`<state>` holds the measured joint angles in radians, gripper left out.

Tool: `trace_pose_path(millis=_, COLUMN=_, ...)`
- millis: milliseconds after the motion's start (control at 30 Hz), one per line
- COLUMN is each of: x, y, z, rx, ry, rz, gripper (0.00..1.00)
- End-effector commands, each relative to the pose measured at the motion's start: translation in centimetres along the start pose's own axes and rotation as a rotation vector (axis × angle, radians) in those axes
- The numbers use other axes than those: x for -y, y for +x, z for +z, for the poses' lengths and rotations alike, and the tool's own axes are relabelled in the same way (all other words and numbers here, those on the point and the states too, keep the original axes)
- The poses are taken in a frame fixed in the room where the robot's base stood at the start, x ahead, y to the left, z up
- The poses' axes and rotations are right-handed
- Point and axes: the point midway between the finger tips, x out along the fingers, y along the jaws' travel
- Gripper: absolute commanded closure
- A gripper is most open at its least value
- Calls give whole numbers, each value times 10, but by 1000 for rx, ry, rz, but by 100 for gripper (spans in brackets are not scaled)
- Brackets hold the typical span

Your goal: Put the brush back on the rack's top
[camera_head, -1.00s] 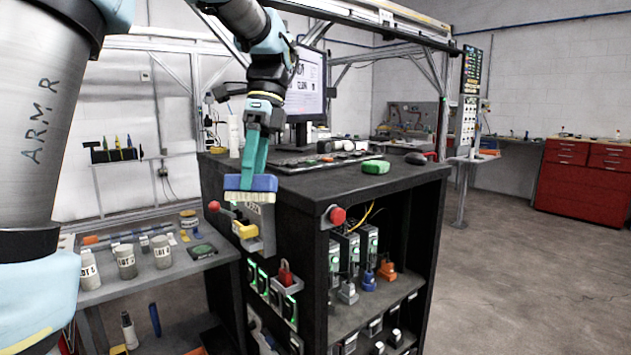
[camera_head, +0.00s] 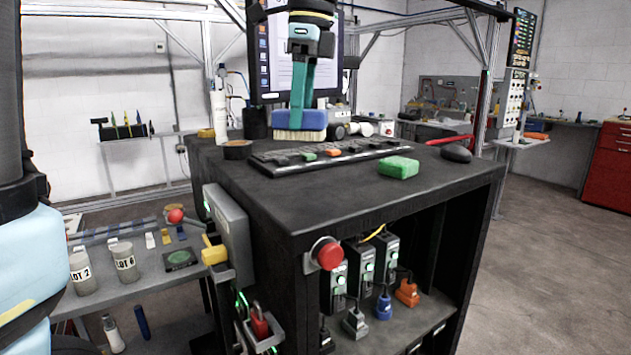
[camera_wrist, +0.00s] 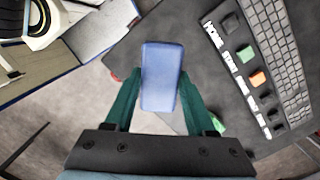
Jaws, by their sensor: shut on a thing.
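The brush (camera_head: 300,120) has a blue body with pale bristles pointing down. My gripper (camera_head: 300,108) is shut on it with two teal fingers. In the head view the brush appears above the rear part of the black rack's top (camera_head: 330,195), in front of the monitor. The wrist view shows the blue brush (camera_wrist: 161,75) between the fingers of my gripper (camera_wrist: 161,85), with the dark top behind it. I cannot tell exactly how high the brush is above the top.
On the top are a keyboard (camera_head: 325,152), a green block (camera_head: 398,167), a dark mouse (camera_head: 457,153) and a round dark object (camera_head: 237,150). The monitor (camera_head: 285,55) stands behind. The front of the top is bare. A red button (camera_head: 327,254) is on the rack's front.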

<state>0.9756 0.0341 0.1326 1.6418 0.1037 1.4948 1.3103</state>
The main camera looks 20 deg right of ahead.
Motion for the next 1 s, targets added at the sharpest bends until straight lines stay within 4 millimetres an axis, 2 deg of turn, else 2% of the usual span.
trace_pose_path(millis=300, x=-1, y=49, z=-5, rx=1, ry=1, rz=1, gripper=97)
trace_pose_path(millis=467, x=-1, y=63, z=-7, rx=0, ry=1, rz=0, gripper=97)
trace_pose_path(millis=700, x=-1, y=94, z=-10, rx=1, ry=0, rz=1, gripper=97)
trace_pose_path(millis=1000, x=0, y=99, z=-11, rx=0, ry=-1, rz=-2, gripper=97)
